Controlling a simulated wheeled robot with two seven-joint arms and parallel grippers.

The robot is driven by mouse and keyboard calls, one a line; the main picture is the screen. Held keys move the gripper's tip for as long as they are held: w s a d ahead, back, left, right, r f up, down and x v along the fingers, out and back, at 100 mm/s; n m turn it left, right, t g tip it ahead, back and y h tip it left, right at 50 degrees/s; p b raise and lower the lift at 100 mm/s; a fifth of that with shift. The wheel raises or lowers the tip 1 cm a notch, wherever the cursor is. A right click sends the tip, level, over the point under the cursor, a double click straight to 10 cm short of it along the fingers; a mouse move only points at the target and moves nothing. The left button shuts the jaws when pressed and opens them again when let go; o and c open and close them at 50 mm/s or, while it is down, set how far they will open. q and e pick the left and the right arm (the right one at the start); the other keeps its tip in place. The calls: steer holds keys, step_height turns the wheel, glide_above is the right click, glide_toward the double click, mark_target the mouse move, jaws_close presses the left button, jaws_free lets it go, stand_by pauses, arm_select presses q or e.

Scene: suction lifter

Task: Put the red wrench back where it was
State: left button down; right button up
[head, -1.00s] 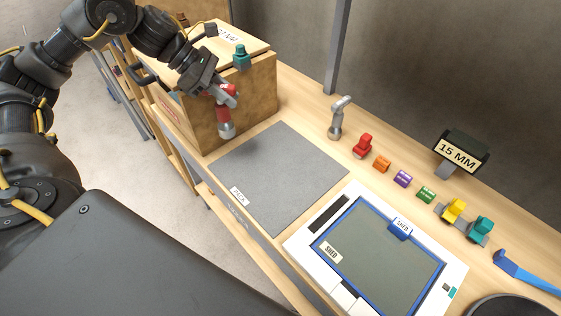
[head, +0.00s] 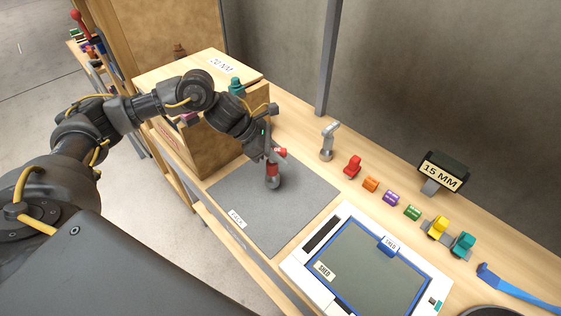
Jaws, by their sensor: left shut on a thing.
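My left gripper (head: 270,156) is shut on a red and grey tool (head: 272,175) with a round grey lower end. The tool hangs upright over the grey mat (head: 305,200); I cannot tell whether it touches the mat. I cannot make out a wrench shape in it, and its upper part is partly hidden by the fingers. A small red piece (head: 352,166) stands apart on the bench to the right. My right gripper is not in view.
A wooden box (head: 190,145) with a "20 MM" label stands behind my left arm. A white tray (head: 300,262) marked "SHED" lies right of the mat. A grey fixture (head: 328,142), coloured pieces, a "15 MM" sign (head: 442,172) and a blue tool (head: 500,283) line the back.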

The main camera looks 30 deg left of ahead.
arm_select(q)
step_height(320, 180, down, 3)
steer(key=shift+d+f+p, duration=0.15)
steer(key=shift+f+p, duration=0.05)
steer(key=shift+p, duration=0.7)
steer(key=shift+f, duration=0.1)
steer(key=c, duration=1.3)
jaws_free()
